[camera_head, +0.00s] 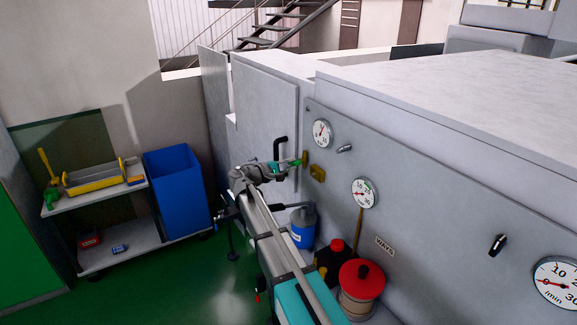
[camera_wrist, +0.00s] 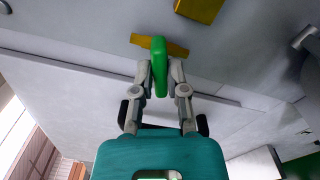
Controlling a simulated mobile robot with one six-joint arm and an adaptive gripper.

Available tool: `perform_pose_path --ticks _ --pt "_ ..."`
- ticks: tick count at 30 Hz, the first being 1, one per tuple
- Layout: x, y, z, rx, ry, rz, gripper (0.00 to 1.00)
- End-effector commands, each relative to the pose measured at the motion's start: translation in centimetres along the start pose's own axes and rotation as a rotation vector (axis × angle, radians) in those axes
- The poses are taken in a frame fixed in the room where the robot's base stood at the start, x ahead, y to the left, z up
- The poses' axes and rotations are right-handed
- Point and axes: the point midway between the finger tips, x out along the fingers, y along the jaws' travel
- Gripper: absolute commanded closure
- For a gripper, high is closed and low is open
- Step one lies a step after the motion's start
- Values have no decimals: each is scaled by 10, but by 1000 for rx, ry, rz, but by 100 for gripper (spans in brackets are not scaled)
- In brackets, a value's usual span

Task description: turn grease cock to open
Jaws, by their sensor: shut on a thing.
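The grease cock has a green lever (camera_wrist: 159,52) and a brass body (camera_wrist: 178,49) on the grey machine panel. In the wrist view the lever lies crosswise to the brass body. My gripper (camera_wrist: 160,78) is shut on the lever, with one finger on each side of its lower part. In the head view my gripper (camera_head: 283,167) reaches the panel from the left, and the green lever (camera_head: 297,162) shows at its tip beside the brass body (camera_head: 305,158). The fingers partly hide the lever there.
A brass block (camera_head: 317,173) sits just right of the cock. Gauges (camera_head: 321,133) and a small grey valve (camera_head: 345,149) are on the panel. A red-lidded container (camera_head: 361,280) and a blue-grey can (camera_head: 303,232) stand below.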

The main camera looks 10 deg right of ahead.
Motion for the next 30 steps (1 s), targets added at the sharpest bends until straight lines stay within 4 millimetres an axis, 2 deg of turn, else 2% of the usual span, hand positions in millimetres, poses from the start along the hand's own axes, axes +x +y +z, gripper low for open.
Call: perform_pose_path --ticks 16,30 --pt "1 -1 1 -63 -2 -3 100" --pt "1 0 1 -385 -2 -4 100"
